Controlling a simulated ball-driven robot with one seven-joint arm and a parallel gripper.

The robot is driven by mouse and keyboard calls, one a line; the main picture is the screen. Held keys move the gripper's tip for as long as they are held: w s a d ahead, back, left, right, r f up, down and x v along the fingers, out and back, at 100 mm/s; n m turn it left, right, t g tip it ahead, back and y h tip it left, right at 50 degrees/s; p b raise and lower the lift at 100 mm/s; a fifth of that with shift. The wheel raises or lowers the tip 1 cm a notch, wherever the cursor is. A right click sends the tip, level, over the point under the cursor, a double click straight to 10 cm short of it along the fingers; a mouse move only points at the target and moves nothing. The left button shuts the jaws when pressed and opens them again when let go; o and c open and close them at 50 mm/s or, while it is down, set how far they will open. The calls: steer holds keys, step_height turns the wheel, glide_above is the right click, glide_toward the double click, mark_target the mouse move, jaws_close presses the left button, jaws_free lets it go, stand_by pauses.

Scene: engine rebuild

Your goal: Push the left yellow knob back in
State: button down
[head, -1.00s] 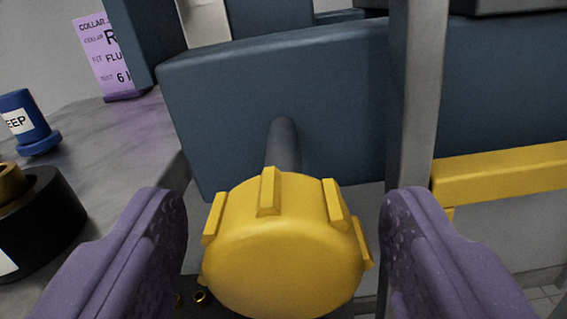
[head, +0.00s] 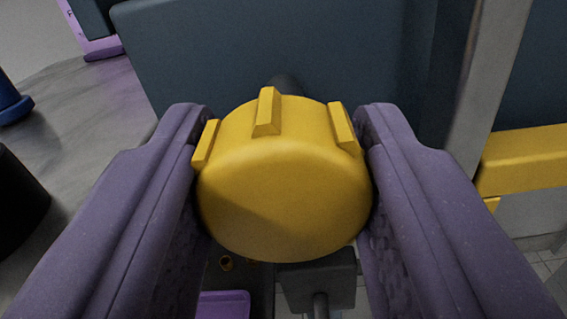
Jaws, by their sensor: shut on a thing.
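A yellow ribbed knob (head: 284,195) fills the middle of the head view. It sits on a dark round shaft (head: 286,85) that comes out of a blue-grey block (head: 230,50); a short length of shaft shows behind the knob. My gripper (head: 282,140) has purple padded fingers, one on each side of the knob, and is shut on it. The far end of the shaft, where it enters the block, is partly hidden by the knob.
A grey upright post (head: 490,85) and a yellow bar (head: 525,160) stand close on the right. A grey tabletop (head: 95,110) with a black part (head: 15,205) and a blue part (head: 10,100) lies left. A purple tray (head: 222,305) shows below.

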steer(key=shift+w, duration=0.1)
steer(key=c, duration=0.6)
jaws_free()
steer(key=shift+o, duration=0.2)
